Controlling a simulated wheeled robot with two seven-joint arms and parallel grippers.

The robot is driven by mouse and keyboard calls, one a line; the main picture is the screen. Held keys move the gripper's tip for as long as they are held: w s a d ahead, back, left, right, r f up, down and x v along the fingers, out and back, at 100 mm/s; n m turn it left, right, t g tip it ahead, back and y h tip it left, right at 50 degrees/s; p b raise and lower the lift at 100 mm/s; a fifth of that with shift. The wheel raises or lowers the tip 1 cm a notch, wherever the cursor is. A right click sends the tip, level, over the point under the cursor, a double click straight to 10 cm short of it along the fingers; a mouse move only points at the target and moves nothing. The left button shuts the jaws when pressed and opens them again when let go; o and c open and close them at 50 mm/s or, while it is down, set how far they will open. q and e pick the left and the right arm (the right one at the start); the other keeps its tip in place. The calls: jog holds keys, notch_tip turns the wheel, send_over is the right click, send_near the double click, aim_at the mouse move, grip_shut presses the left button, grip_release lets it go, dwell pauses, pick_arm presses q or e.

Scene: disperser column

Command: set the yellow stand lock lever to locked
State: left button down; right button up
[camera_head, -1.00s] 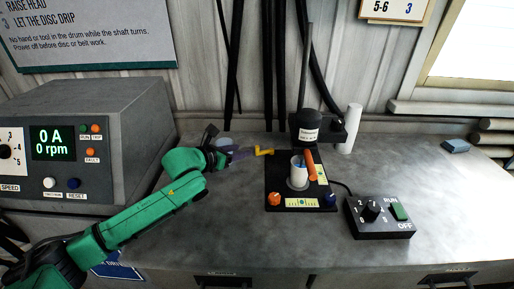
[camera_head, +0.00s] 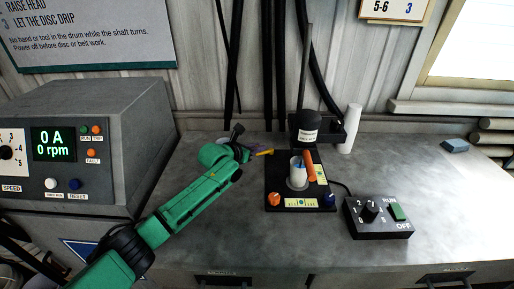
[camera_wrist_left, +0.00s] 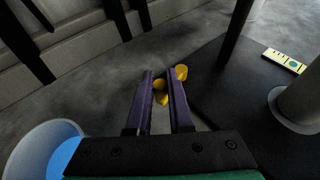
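The yellow lever (camera_head: 267,152) is at the back left of the black stand base (camera_head: 273,186), beside the post; the arm partly hides it. My left gripper (camera_head: 262,150) reaches it from the left with its purple fingers. In the left wrist view the fingers (camera_wrist_left: 160,78) straddle part of the yellow lever (camera_wrist_left: 182,72). One yellow part shows between the fingers and another beyond the right finger. I cannot tell whether the fingers press on it. My right gripper is not in view.
A white cup (camera_head: 298,176) and an orange handle (camera_head: 311,166) stand on the base under the black head (camera_head: 306,127). A black switch box (camera_head: 380,222) is to the right. A pale cup with blue contents (camera_wrist_left: 45,148) is close to the left gripper.

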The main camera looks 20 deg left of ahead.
aim_at(266, 153)
pick_arm(q)
jog(key=shift+s+d+r+n+t+y+p, duration=0.1)
jog(key=shift+s+d+n+t+y+p, duration=0.2)
jog(key=shift+n+y+p, duration=0.6)
jog(key=shift+s+d+n+y+p, duration=0.25)
jog(key=shift+n+y+p, duration=0.3)
jog(key=shift+y, duration=0.15)
jog(key=n+y, duration=0.1)
jog(key=y, duration=0.1)
jog(key=d+n+y, duration=0.1)
jog(key=n, duration=0.1)
jog(key=shift+s+d+y, duration=0.15)
jog(key=shift+s+y, duration=0.25)
jog(key=shift+s+d+n+g+y, duration=0.2)
jog(key=shift+d+n+y, duration=0.15)
jog(key=shift+n+y, duration=0.55)
jog(key=shift+s+d+n+g+y, duration=0.1)
jog(key=shift+d+n+g+y, duration=0.15)
jog(key=shift+n+y, duration=0.65)
jog(key=c, duration=0.8)
grip_release()
